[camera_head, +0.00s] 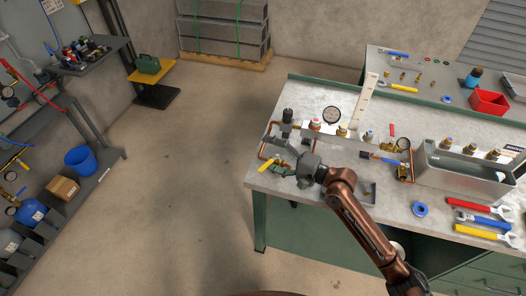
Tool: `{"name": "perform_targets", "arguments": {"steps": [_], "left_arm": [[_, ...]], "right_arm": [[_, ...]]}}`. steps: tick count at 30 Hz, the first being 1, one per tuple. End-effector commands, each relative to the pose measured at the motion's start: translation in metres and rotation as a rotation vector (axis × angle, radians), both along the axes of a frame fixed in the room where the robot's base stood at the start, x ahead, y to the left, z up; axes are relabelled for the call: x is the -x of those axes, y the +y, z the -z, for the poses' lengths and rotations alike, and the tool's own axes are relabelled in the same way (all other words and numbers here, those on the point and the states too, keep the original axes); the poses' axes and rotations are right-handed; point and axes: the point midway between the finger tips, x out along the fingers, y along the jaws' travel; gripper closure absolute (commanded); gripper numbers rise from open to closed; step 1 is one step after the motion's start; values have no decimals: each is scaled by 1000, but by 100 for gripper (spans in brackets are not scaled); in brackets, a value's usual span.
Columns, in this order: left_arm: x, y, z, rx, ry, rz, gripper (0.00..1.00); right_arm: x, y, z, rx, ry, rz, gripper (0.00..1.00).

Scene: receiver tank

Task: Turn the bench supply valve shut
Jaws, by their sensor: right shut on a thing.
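A yellow lever handle (265,168) of a valve shows at the left end of the workbench, beside a copper pipe loop (262,151). My right gripper (277,160) reaches in from the lower right. Its fingers are at the valve, and it is shut on the yellow handle. The fingers and gripper body hide part of the handle and the valve body. My left gripper is not in view.
A metal tank (465,178), a blue tape roll (420,209) and wrenches (482,218) lie to the right. The floor (180,190) left of the bench is clear.

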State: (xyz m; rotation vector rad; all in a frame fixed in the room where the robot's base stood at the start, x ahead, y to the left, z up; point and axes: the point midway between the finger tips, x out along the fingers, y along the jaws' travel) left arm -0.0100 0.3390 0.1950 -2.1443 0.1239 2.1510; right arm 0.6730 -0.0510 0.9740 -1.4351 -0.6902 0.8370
Motion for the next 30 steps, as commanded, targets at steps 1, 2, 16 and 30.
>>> {"name": "perform_targets", "arguments": {"steps": [1, 2, 16, 30], "left_arm": [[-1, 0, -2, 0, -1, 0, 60], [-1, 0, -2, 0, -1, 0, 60], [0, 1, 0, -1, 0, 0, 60], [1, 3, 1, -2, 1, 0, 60]], "right_arm": [[-3, -8, -25, -19, -43, 15, 34], [-2, -10, -25, -19, -43, 14, 34], [10, -37, -23, -19, -41, 12, 36], [16, -46, -22, -21, -35, 9, 77]]}}
